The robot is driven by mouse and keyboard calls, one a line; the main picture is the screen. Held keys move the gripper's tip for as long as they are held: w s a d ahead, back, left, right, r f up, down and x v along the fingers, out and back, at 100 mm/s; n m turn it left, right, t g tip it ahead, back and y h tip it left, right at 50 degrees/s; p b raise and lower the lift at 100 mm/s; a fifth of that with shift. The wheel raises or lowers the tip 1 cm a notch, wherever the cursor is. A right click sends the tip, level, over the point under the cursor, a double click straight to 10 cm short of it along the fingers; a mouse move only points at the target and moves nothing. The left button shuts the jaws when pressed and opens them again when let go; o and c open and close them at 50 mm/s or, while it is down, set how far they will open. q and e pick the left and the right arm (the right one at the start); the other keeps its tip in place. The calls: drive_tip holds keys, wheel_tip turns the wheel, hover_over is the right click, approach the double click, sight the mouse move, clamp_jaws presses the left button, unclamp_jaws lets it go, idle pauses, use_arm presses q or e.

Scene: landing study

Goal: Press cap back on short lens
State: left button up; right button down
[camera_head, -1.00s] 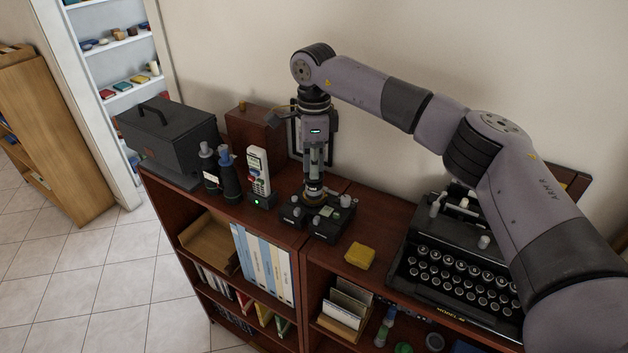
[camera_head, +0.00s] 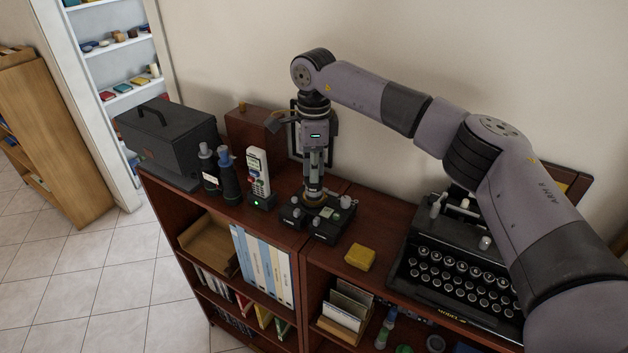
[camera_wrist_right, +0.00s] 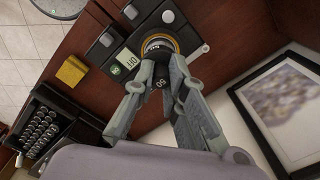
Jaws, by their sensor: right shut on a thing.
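The short lens (camera_wrist_right: 159,84), a dark cylinder with a white "50", stands between the fingers of my right gripper (camera_wrist_right: 163,88) in the right wrist view. My right gripper is shut on it. Past the lens, a gold ring (camera_wrist_right: 152,41) sits on the black camera gear (camera_wrist_right: 102,50), which has round knobs and a small lit display. In the head view, my right gripper (camera_head: 316,188) points straight down over the black gear (camera_head: 327,233) on the shelf top. I cannot make out a separate cap. My left gripper is not in view.
A handset in its stand (camera_head: 259,175), binoculars (camera_head: 227,178) and a black case (camera_head: 170,145) stand to the left. A yellow block (camera_head: 360,257) and a typewriter (camera_head: 455,265) are to the right. A framed picture (camera_wrist_right: 290,105) stands close behind the gripper.

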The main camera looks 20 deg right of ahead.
drive_tip(key=c, duration=1.5)
unclamp_jaws()
drive_tip(key=shift+c, duration=0.2)
